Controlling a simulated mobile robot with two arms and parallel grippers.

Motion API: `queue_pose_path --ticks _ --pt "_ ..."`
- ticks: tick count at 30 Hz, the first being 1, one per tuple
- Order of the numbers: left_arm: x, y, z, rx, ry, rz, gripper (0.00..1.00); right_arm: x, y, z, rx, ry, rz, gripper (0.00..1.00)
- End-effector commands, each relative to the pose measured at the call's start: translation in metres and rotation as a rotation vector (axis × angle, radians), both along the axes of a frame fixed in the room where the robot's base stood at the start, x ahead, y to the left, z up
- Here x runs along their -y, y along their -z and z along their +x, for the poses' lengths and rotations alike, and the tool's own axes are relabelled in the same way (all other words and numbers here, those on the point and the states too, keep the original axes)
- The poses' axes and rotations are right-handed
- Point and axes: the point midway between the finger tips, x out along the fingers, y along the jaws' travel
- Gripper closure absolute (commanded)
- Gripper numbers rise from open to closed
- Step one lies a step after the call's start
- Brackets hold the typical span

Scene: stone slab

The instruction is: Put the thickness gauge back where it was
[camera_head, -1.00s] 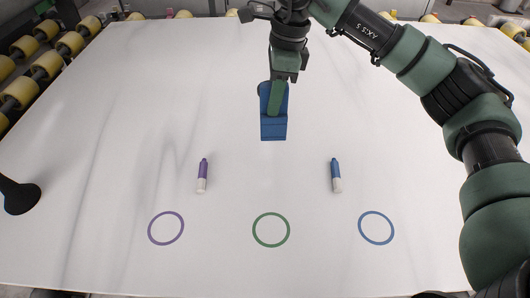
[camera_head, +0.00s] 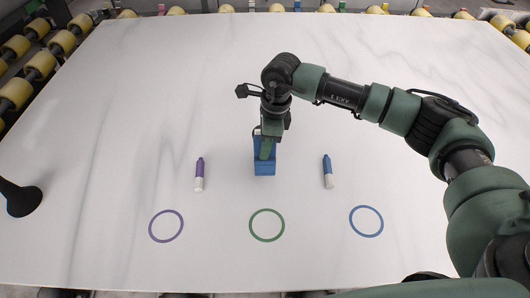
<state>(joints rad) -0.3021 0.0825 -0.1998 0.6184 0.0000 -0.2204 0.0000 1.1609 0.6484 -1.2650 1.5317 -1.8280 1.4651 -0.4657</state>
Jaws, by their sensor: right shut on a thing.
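The thickness gauge is a blue block-like thing (camera_head: 264,168) near the middle of the white slab. My right gripper (camera_head: 266,150) is shut on it from above, and the fingers cover its upper part. I cannot tell whether the gauge touches the slab. It is above the green ring (camera_head: 267,225) in the picture, between a purple marker (camera_head: 200,174) and a blue marker (camera_head: 328,172). My left gripper is not in view.
A purple ring (camera_head: 166,226) and a blue ring (camera_head: 366,221) are drawn on the white slab (camera_head: 110,130). A black cone-shaped thing (camera_head: 20,198) is at the left edge. Yellow rollers (camera_head: 40,67) line the slab's left and far sides.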

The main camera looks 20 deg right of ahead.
Motion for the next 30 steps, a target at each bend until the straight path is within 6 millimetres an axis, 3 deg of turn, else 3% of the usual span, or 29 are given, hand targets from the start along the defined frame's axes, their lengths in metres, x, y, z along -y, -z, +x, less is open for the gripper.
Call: queue_pose_path --ticks 8,19,20,21,22,30 --pt "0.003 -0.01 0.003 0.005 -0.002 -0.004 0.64 0.0 0.035 0.0 -0.002 0.001 0.001 1.0" --pt "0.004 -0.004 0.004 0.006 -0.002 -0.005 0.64 0.0 0.041 0.0 0.0 0.0 0.0 1.0" --pt "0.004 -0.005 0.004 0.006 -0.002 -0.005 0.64 0.0 0.041 -0.001 -0.002 0.0 -0.001 0.71" --pt "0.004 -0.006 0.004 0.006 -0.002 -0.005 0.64 0.0 0.04 -0.001 -0.002 0.0 -0.001 0.6" --pt "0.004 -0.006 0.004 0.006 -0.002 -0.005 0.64 0.0 0.04 -0.001 -0.002 0.0 -0.001 0.55" --pt "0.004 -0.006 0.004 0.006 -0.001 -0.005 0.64 0.001 0.04 -0.001 -0.002 0.0 -0.001 0.55"
